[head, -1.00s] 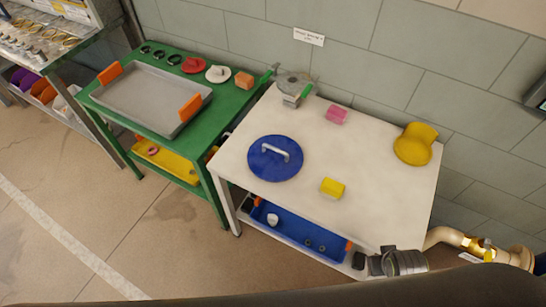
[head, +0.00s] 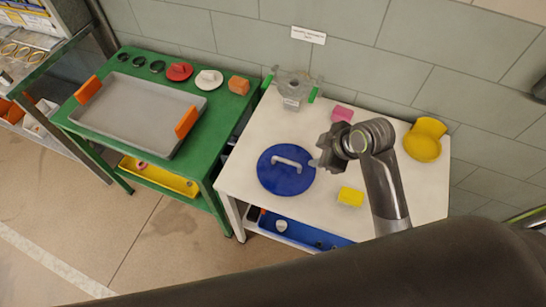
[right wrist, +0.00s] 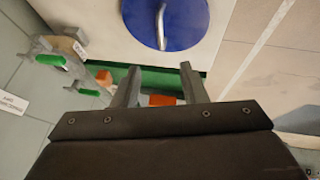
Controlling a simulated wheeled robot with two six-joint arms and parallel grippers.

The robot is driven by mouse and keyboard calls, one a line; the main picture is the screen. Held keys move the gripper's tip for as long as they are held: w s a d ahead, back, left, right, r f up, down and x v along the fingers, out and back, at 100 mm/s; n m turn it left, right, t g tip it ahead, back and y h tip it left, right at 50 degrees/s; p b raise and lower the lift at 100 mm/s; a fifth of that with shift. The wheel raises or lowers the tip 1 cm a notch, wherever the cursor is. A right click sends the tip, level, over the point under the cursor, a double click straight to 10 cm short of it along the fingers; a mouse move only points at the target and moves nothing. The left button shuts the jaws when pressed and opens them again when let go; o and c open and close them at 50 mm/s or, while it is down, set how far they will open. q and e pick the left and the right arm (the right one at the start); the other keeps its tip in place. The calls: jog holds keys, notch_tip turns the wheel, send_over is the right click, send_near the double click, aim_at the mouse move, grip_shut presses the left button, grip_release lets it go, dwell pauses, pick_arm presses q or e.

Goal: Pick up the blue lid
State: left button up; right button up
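The blue lid (head: 286,180) lies flat on the left part of the white table. A pale bar handle (head: 287,162) stands up across its top. In the right wrist view the blue lid (right wrist: 166,20) shows at the top, with its handle (right wrist: 161,26). My right gripper (head: 318,163) is above the table, just right of the lid in the head view. In the right wrist view its two fingers (right wrist: 162,80) are apart with nothing between them. The handle lies beyond the fingertips. My left gripper is not in view.
The white table (head: 245,188) also carries a yellow block (head: 351,197), a pink block (head: 342,113), a yellow scoop-like piece (head: 424,140) and a grey fixture with green handles (head: 292,90). A green table (head: 213,118) with a grey tray (head: 137,112) stands left.

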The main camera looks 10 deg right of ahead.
jog(key=w, duration=0.1)
send_near(288, 162)
jog(key=shift+n, duration=0.3)
jog(key=shift+p+x, duration=1.05)
jog(key=shift+x, duration=2.8)
jog(key=shift+w+a+f, duration=0.1)
jog(key=shift+w+f, duration=0.2)
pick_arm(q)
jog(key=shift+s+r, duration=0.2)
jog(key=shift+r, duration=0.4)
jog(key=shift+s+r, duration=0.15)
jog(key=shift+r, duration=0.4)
pick_arm(e)
grip_shut()
